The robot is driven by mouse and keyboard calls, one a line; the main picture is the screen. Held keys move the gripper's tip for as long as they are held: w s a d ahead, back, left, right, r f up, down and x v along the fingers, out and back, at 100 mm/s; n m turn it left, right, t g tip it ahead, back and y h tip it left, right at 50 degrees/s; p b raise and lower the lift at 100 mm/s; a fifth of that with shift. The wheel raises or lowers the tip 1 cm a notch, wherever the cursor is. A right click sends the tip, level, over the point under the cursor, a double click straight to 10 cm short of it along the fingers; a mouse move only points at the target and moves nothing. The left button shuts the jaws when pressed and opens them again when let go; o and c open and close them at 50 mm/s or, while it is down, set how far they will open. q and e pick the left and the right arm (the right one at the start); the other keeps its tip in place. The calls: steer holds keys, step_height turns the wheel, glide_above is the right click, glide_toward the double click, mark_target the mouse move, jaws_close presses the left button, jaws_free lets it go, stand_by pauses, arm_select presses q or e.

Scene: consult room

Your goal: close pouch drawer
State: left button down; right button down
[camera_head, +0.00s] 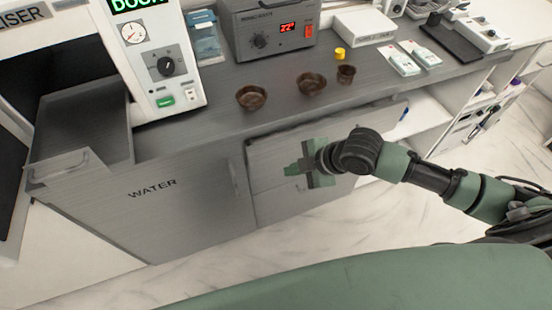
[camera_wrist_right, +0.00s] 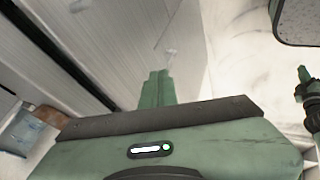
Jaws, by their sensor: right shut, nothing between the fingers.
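The grey drawer front (camera_head: 270,150) is under the counter, right of the door marked WATER. I cannot tell for certain which drawer is the pouch drawer or how far it stands out. My right gripper (camera_head: 292,170) is in front of this grey front and hides part of it. Its green fingers are shut with nothing between them. The shut fingers also show in the right wrist view (camera_wrist_right: 157,88), beside a pale grey panel (camera_wrist_right: 185,30). Contact with the panel cannot be told. My left gripper is not in view in the head view.
Open shelves (camera_head: 430,120) are at the right. Marble floor (camera_head: 220,260) is clear in front.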

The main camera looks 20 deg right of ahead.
steer(key=w+a+f, duration=0.1)
steer(key=w, duration=0.1)
steer(key=w+f, duration=0.2)
steer(key=w+a+f+p, duration=0.1)
steer(key=w, duration=0.1)
steer(key=shift+w+a+f, duration=0.2)
steer(key=shift+a, duration=0.1)
